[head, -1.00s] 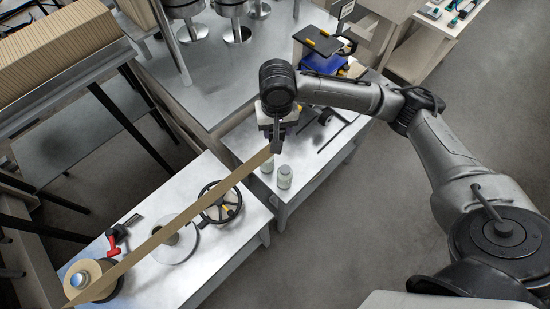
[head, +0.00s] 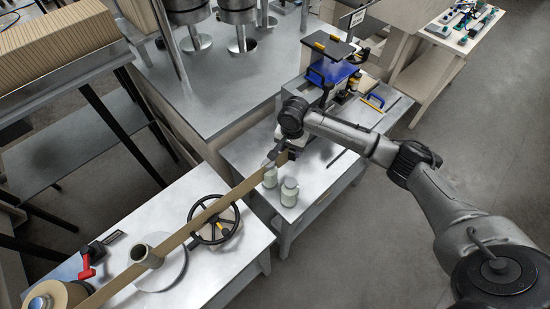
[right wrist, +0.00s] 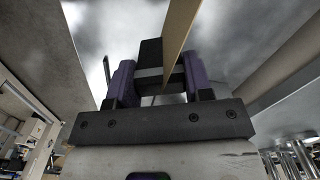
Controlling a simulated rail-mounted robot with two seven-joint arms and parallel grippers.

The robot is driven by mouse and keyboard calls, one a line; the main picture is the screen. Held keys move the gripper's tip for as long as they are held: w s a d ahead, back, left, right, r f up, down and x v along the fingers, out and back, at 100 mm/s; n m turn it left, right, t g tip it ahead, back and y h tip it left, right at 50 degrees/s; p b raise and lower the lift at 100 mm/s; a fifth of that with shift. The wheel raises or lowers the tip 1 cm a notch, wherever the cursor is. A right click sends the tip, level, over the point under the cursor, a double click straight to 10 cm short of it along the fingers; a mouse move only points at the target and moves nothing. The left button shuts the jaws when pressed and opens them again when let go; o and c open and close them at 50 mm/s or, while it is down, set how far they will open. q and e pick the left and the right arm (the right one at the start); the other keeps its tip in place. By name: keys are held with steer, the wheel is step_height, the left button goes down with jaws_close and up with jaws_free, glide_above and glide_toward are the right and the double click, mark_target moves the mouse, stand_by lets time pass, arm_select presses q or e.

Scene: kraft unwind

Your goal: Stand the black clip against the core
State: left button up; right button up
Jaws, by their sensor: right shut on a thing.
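The black clip (right wrist: 150,55) is between the purple fingers of my right gripper (right wrist: 158,82) in the right wrist view. The brown kraft strip (right wrist: 181,30) runs beside the clip there. In the head view my right gripper (head: 282,152) is at the strip's upper end, above the right-hand table. The kraft strip (head: 205,216) slants from there down to the kraft roll (head: 50,297) at lower left. The core (head: 148,254), a short grey tube, stands on a pale disc (head: 172,272), with the strip passing by it. The clip is far from the core. My left gripper is out of view.
A black handwheel (head: 214,220) stands under the strip. Two pale jars (head: 289,192) stand near my right gripper. A red-handled tool (head: 87,262) lies left of the core. A blue-and-black device (head: 330,70) stands behind. The left table's front is clear.

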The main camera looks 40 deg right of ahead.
steer(key=w+a+f, duration=0.1)
steer(key=w+f, duration=0.2)
steer(key=w+a+f+b, duration=0.1)
steer(key=shift+w+a+f, duration=0.15)
steer(key=shift+w+a, duration=0.15)
steer(key=shift+w, duration=0.05)
steer(key=shift+f, duration=1.5)
steer(key=o, duration=0.9)
steer(key=shift+f, duration=0.15)
steer(key=shift+o, duration=0.3)
